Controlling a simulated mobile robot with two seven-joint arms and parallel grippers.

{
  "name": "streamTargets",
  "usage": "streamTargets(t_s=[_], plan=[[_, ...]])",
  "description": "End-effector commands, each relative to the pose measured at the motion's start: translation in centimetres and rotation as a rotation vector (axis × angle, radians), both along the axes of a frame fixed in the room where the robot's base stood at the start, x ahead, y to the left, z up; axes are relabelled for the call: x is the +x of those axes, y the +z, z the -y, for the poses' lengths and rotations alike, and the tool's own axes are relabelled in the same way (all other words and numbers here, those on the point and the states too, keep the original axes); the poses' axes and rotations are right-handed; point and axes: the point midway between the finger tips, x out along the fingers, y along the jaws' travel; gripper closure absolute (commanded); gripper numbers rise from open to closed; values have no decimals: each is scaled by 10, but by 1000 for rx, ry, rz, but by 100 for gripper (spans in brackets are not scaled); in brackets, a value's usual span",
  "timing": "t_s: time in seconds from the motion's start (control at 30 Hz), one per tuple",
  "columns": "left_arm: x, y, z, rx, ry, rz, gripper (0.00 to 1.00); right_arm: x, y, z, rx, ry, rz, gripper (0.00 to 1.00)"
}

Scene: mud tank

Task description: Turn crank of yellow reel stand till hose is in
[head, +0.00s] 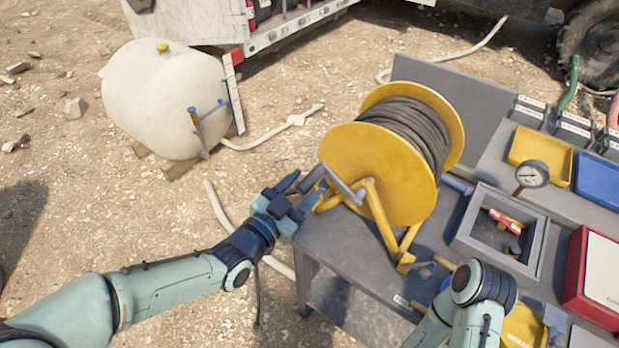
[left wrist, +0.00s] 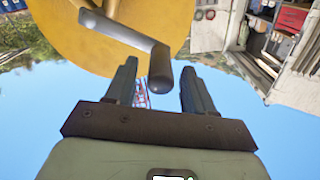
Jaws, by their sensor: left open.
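The yellow reel (head: 375,165) stands on its yellow stand at the left end of the grey bench, with dark hose (head: 408,130) wound on its drum. The grey crank (head: 345,185) sticks out from the reel's near side. My left gripper (head: 300,187) is open beside the crank's handle end. In the left wrist view, the crank handle (left wrist: 160,70) points down between the two open fingers of my left gripper (left wrist: 158,85), with space on both sides. My right arm shows at the bottom right of the head view; its gripper is out of sight.
The grey bench (head: 345,270) also bears a grey open box (head: 463,240), a pressure gauge (head: 532,174), a yellow tray (head: 540,150) and a red case (head: 590,270). A white tank (head: 160,95) stands on the gravel at left. Pale hose (head: 215,205) lies on the ground near the bench.

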Motion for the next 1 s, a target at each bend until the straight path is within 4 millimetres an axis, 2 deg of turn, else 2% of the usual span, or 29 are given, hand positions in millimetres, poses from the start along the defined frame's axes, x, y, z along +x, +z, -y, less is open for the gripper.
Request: streamTargets(t_s=[0.2,0.53,0.57,0.7,1.0], plan=[[18,0,13,0,-1,0,47,1,4,0,0,0,2,57],[21,0,15,1,0,0,47,2,5,0,0,0,2,57],[21,0,15,1,0,0,53,2,5,0,0,0,2,57],[21,0,15,1,0,0,99,2,5,0,0,0,2,57],[24,1,15,13,0,9,100,1,3,0,0,1,1,57]])
